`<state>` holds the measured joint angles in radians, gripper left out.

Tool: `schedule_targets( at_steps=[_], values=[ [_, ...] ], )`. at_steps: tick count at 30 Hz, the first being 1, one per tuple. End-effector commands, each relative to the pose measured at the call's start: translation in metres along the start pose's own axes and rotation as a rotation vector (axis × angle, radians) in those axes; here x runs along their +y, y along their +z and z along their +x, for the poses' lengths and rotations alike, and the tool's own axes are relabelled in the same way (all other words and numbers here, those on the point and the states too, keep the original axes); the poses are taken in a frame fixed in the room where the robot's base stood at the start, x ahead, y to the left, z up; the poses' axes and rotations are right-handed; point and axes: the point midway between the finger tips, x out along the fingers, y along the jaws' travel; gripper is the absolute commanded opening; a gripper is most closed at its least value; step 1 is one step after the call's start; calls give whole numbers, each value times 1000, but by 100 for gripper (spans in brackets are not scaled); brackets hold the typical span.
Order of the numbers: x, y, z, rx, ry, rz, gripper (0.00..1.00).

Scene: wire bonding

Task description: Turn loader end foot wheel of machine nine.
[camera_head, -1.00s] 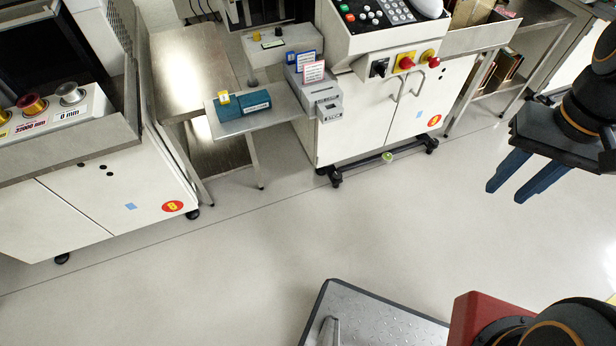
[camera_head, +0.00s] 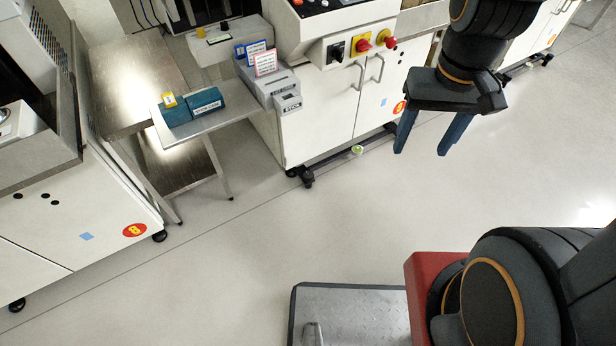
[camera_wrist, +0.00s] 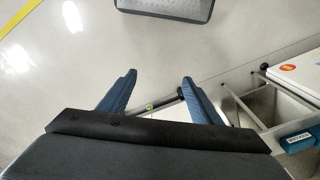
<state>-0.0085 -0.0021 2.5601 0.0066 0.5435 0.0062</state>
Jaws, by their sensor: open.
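The machine with a control panel (camera_head: 318,110) has an orange-red disc (camera_head: 399,107) on its cabinet, its number too small to read surely. Along its base runs a dark bar with black feet, one at the left corner (camera_head: 306,178). A small round green piece (camera_head: 357,149) sits at the bar. In the wrist view the green piece (camera_wrist: 150,106) and a black foot (camera_wrist: 181,94) show between my fingers. My gripper (camera_head: 421,150) is open and empty, its blue fingers pointing down in front of the cabinet's right side. It also shows in the wrist view (camera_wrist: 159,77). The foot wheel's details are too small to tell.
A machine with disc 8 (camera_head: 134,230) stands at the left. The floor (camera_head: 240,270) in front is clear. My base plate lies at the bottom.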

Motion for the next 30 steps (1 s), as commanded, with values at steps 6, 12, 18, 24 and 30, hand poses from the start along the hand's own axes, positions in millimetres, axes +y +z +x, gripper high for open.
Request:
schedule_targets(
  at_steps=[6,12,18,24,30],
  values=[
    [1,-24,68,33,1,1,58],
    [3,-44,119,63,1,1,58],
    [3,-66,170,93,2,-4,58],
    [1,-91,222,121,2,-15,58],
    [-2,-123,271,143,3,-39,58]
  ],
)
